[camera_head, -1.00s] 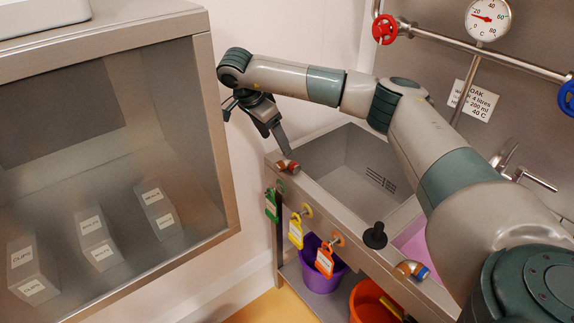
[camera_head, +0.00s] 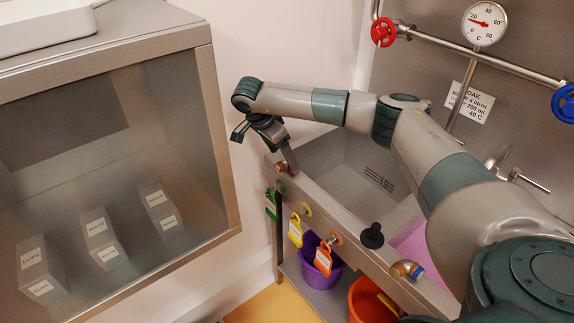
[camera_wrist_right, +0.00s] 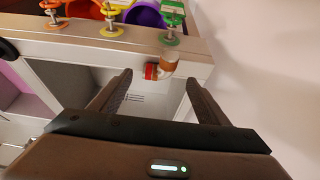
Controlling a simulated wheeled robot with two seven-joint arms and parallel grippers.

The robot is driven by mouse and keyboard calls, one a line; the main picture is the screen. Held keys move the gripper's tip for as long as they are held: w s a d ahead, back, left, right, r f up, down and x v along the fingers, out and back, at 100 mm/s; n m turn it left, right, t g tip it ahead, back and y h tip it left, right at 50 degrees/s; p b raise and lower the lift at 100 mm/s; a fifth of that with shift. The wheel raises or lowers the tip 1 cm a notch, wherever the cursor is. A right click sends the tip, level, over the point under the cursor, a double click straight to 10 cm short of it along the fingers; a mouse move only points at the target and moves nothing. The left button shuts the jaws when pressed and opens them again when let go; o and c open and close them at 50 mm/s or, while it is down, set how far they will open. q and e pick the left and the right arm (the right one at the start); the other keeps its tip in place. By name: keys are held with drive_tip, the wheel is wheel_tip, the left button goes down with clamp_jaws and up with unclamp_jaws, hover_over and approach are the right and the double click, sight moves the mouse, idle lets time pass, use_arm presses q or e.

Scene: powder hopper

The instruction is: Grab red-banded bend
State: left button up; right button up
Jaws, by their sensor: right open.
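The red-banded bend, a small copper elbow with a red band, sits on the near left corner of the steel sink's rim. In the head view only part of the bend (camera_head: 281,168) shows, beside a finger of my right gripper (camera_head: 264,150). In the right wrist view the bend (camera_wrist_right: 167,62) is between and just beyond the fingertips of the open right gripper (camera_wrist_right: 158,80), its red band toward the left finger. I see no finger closed on it. My left gripper is not in view.
A blue-banded bend (camera_head: 408,268) and a black knob (camera_head: 372,236) are farther along the sink's front rim (camera_head: 335,212). Green, yellow and orange tags (camera_head: 323,260) hang from the front. A glass-fronted cabinet (camera_head: 222,130) stands left. Purple (camera_head: 322,277) and orange buckets sit below.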

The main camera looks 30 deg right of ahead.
sight(286, 164)
drive_tip(key=shift+d+f+p, duration=0.2)
drive_tip(key=shift+f+p, duration=0.1)
drive_tip(key=shift+p, duration=0.05)
drive_tip(key=p+x, duration=0.1)
drive_tip(key=x, duration=0.2)
drive_tip(key=shift+s, duration=0.1)
drive_tip(key=shift+f, duration=0.3)
drive_tip(key=c, duration=1.3)
drive_tip(key=shift+o, duration=0.2)
drive_tip(key=shift+r, duration=0.15)
